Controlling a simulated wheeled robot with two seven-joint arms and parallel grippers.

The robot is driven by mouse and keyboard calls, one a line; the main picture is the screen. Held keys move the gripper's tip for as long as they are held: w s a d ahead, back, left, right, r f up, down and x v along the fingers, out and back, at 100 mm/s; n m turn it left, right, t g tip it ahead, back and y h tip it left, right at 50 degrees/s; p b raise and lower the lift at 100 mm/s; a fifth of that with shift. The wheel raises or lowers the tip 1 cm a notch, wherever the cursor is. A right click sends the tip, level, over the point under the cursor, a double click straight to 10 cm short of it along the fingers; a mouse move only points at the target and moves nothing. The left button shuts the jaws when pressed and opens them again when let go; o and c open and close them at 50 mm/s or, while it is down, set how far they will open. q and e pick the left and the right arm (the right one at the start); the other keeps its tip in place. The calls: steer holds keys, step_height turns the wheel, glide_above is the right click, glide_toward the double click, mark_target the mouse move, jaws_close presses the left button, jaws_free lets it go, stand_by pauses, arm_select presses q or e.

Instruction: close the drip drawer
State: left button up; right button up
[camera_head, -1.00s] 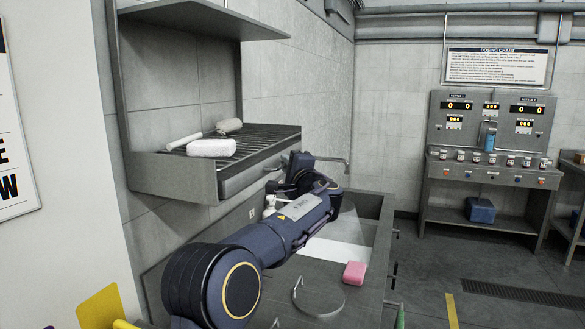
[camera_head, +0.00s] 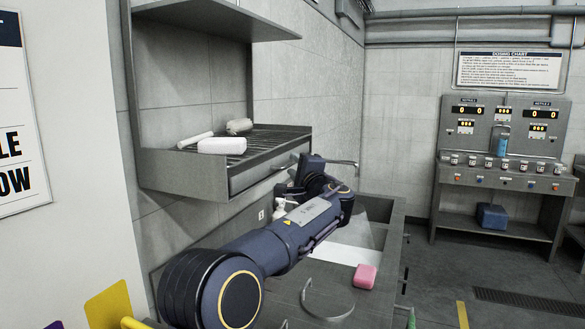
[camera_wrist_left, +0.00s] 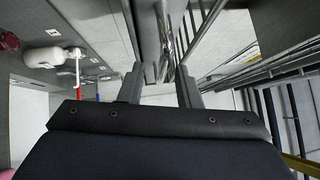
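The drip drawer (camera_head: 262,172) is a grey metal front with a bar handle, set beneath the slatted rack on the left wall. I cannot tell how far out it stands. My left gripper (camera_head: 306,168) is at the right end of the drawer front, by the handle, partly hidden by my own wrist. In the left wrist view the two fingers of my left gripper (camera_wrist_left: 160,88) are apart, with grey metal edges and a bar just beyond and between them. I cannot tell if they touch. My right gripper is out of view.
A sink counter (camera_head: 385,262) with a pink sponge (camera_head: 365,276) lies below my left arm. A dosing bench (camera_head: 500,175) stands at the far right, with open floor before it.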

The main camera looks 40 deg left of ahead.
arm_select(q)
steer(key=b+v, duration=0.1)
steer(key=v, duration=0.4)
steer(key=shift+s+d+r, duration=0.1)
steer(key=shift+d, duration=0.1)
steer(key=s+d+f+n+g+h, duration=0.25)
steer(key=s+f+h, duration=0.65)
steer(key=s+f, duration=0.6)
steer(key=s+d+f+n+h, duration=0.3)
steer(key=s+d+f+h, duration=0.3)
steer(key=s+d+f, duration=0.3)
steer(key=s+d+f+n+g+h, duration=0.1)
steer(key=s+d+f+n+h, duration=0.2)
steer(key=d, duration=1.2)
steer(key=s+f+h, duration=0.3)
steer(key=s+f, duration=0.3)
steer(key=shift+n, duration=0.25)
